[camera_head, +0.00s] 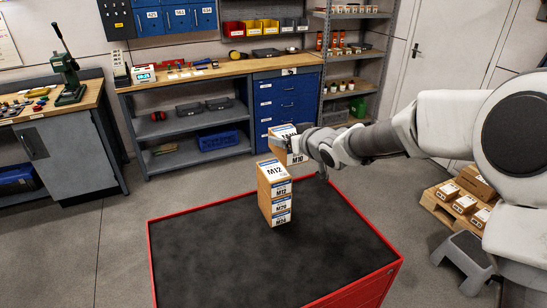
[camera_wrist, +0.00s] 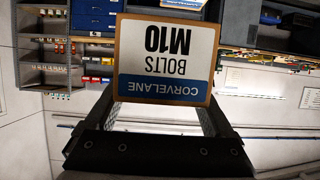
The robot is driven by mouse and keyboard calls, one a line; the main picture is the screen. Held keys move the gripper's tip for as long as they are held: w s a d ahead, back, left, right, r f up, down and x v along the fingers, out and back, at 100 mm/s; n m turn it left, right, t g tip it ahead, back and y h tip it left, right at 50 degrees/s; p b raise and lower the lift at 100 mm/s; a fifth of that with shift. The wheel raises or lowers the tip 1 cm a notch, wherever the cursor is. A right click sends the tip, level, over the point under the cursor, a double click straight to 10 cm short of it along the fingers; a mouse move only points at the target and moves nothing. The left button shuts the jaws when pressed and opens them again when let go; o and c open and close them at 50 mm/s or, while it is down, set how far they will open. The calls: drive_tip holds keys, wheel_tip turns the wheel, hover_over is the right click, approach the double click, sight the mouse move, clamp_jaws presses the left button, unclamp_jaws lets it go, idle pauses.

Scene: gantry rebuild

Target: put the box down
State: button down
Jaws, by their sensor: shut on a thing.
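My gripper (camera_head: 301,143) is shut on a cardboard box labelled M10 (camera_head: 281,132). The wrist view shows the same M10 bolts box (camera_wrist: 165,58) between my two fingers, its white and blue label upside down in that picture. In the head view the held box is just beyond and slightly right of the top of a stack of boxes (camera_head: 272,176). The stack stands upright on the dark top of a red-rimmed cart (camera_head: 205,242); its top box reads M12.
The cart's top is bare to the left, front and right of the stack. A workbench (camera_head: 215,70) with blue drawers stands behind. A pallet (camera_head: 440,205) with several boxes and a grey step stool (camera_head: 463,262) are on the floor at right.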

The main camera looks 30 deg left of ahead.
drive_tip(key=a, duration=0.1)
drive_tip(key=a+f, duration=0.1)
drive_tip(key=a, duration=0.1)
drive_tip(key=a+f, duration=0.1)
drive_tip(key=shift+w+a+f, duration=0.1)
drive_tip(key=shift+a+f, duration=0.15)
drive_tip(key=shift+a, duration=0.05)
drive_tip(key=shift+f, duration=1.95)
drive_tip(key=shift+f, duration=0.1)
drive_tip(key=shift+f, duration=0.15)
unclamp_jaws()
